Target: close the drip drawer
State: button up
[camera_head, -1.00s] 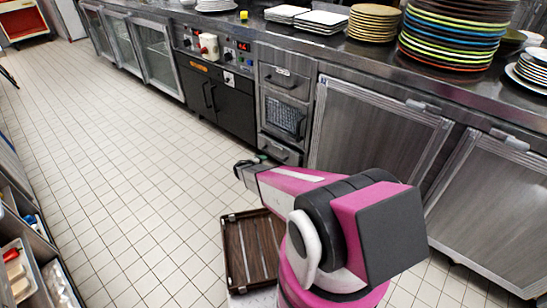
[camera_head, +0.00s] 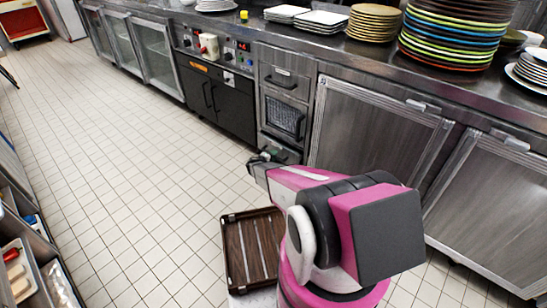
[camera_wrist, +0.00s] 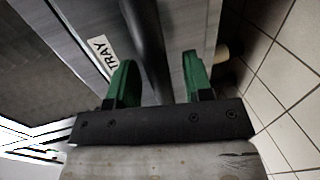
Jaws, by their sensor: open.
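The drip drawer is the lowest grey front in the narrow drawer stack, and my arm's end partly covers it in the head view. My gripper (camera_head: 262,157) is right in front of it. In the wrist view, the drawer front (camera_wrist: 176,22) carries a white label (camera_wrist: 104,54) reading TRAY and a dark bar handle (camera_wrist: 146,35). The two green fingers of my gripper (camera_wrist: 158,82) are apart, one on each side of the handle bar in the picture. I cannot tell if they touch it. How far the drawer stands out is unclear.
Two drawers sit above, the upper with a dark handle (camera_head: 280,82). A black cabinet (camera_head: 218,104) stands left, a steel door (camera_head: 370,125) right. A brown slatted tray (camera_head: 232,262) lies low beside my arm. The tiled floor (camera_head: 110,150) at left is clear.

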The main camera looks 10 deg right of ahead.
jog(key=shift+w+d, duration=0.15)
jog(key=shift+d, duration=0.1)
grip_shut()
jog(key=shift+r+x, duration=0.2)
jog(key=shift+x, duration=0.9)
jog(key=shift+r+x, duration=0.25)
jog(key=shift+x, duration=0.8)
jog(key=shift+w, duration=0.1)
grip_release()
jog(key=shift+d, duration=0.1)
